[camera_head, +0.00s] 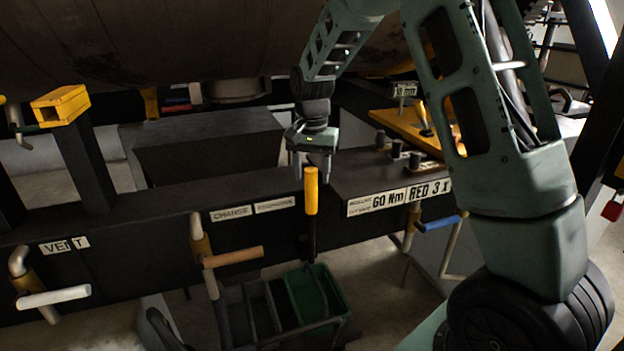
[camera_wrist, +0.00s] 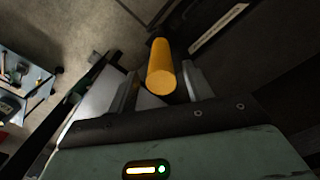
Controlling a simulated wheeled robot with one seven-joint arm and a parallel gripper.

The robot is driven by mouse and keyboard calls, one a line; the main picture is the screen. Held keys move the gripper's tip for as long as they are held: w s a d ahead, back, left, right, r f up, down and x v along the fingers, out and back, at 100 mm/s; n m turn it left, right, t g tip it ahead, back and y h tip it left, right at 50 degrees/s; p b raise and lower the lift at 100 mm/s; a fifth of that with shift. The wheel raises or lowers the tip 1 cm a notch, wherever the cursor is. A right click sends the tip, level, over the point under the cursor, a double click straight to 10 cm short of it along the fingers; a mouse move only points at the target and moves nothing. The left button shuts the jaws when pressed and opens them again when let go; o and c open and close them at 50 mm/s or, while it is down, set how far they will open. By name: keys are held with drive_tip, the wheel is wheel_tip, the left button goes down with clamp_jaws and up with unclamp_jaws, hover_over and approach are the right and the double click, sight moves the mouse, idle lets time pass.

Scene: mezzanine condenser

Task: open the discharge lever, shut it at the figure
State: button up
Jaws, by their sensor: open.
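A lever with a yellow grip (camera_head: 311,190) stands upright on a dark stem at the front of the black beam, right of a small plate (camera_head: 275,204) too blurred to read surely. I take it for the discharge lever. My gripper (camera_head: 312,166) points down over the grip's top, its fingers apart on either side. In the wrist view the yellow grip (camera_wrist: 161,78) shows end-on between the open fingers (camera_wrist: 162,86); contact cannot be told. No dial or gauge figure is readable.
Left are a white-handled lever (camera_head: 53,297) by the VENT plate (camera_head: 64,245) and an orange-brown handle (camera_head: 233,257) below the CHARGE plate (camera_head: 230,214). A blue-handled lever (camera_head: 439,223) is right. A green bin (camera_head: 318,291) sits below. A large vessel (camera_head: 180,40) hangs overhead.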

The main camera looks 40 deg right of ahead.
sight(312, 185)
drive_tip(key=shift+f+p, duration=0.4)
drive_tip(key=shift+f, duration=1.55)
clamp_jaws()
